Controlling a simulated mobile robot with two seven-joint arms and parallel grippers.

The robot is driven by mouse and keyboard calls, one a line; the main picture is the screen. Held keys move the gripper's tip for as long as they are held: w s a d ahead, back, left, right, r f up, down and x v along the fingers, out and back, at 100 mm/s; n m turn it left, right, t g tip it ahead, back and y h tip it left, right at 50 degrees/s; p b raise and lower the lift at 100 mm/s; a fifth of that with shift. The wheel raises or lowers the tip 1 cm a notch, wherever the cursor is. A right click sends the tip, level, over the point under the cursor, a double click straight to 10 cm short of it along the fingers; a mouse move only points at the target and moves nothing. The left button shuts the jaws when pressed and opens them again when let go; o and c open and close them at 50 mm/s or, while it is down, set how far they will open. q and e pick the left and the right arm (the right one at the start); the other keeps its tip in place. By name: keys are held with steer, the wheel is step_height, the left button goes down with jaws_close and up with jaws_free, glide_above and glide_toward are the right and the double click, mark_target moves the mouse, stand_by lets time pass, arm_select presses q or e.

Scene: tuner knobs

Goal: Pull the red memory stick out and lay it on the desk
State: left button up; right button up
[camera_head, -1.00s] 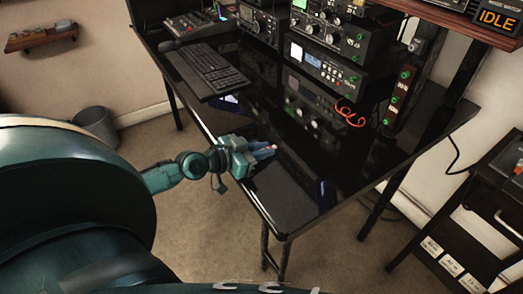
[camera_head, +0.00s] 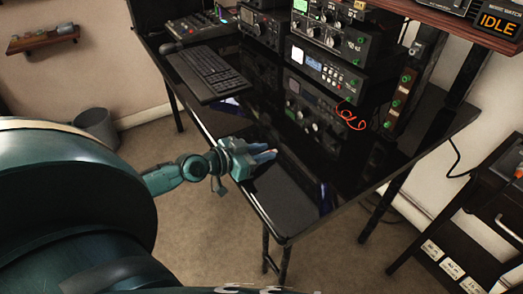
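My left gripper (camera_head: 266,154) is low over the near left edge of the glossy black desk (camera_head: 345,187). I cannot make out the red memory stick for sure. My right gripper is not in view.
A black keyboard (camera_head: 207,72) lies at the desk's far left. A radio unit with a blue display (camera_head: 325,67) stands at the back, with a coiled red cable (camera_head: 350,117) beside it. The front desk top is clear. A dark cart (camera_head: 470,225) stands at right.

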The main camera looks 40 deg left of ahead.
arm_select(q)
steer(key=shift+s+d+r+g+p, duration=0.2)
steer(key=shift+d+g+p, duration=0.1)
steer(key=shift+p, duration=0.25)
steer(key=shift+r+p, duration=0.4)
steer(key=shift+r, duration=0.2)
steer(key=shift+a, duration=0.1)
steer(key=shift+w, duration=0.1)
steer(key=o, duration=0.5)
steer(key=shift+o, duration=0.2)
